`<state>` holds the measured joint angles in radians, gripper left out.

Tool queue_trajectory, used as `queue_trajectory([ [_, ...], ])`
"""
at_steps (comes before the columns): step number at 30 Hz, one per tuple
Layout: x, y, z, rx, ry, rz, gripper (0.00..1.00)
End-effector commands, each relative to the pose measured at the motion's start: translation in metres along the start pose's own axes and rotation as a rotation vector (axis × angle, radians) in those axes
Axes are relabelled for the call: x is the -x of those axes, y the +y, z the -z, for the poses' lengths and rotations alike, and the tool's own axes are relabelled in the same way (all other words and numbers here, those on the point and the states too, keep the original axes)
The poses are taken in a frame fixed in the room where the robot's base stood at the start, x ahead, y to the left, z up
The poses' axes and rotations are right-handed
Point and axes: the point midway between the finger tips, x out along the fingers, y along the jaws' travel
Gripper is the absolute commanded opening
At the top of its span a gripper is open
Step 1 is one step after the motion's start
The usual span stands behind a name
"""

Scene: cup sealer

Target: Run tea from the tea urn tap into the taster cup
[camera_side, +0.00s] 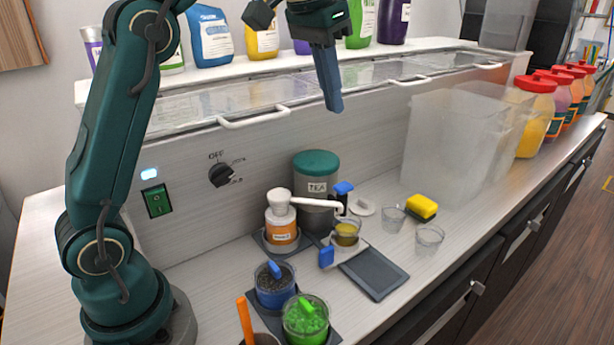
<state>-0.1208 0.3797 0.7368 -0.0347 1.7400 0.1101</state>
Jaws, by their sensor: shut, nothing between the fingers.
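The tea urn (317,170) is a grey cylinder with a green lid and a TEA label, standing against the back panel. Its tap has a blue handle (343,188) at the urn's right front. A clear cup with yellow-brown liquid (347,235) stands in front of the urn, near the tap. Two clear cups that look empty, a left one (392,220) and a right one (429,239), stand further right. I cannot tell which is the taster cup. My gripper (334,108) is shut and empty, pointing down, high above the urn.
A white-topped pump bottle (282,222) stands left of the cup, its spout reaching right. Blue (274,288) and green (306,318) tubs stand in front. A dark flat pad (374,272), yellow sponge (422,207) and translucent bin (450,145) occupy the right.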

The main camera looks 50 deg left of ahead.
Motion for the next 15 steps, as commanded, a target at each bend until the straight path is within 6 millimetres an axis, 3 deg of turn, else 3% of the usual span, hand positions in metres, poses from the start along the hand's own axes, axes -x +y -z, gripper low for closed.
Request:
queue_trajectory([
  [15,-0.012,0.0,0.0,0.0,-0.002,0.0,0.0],
])
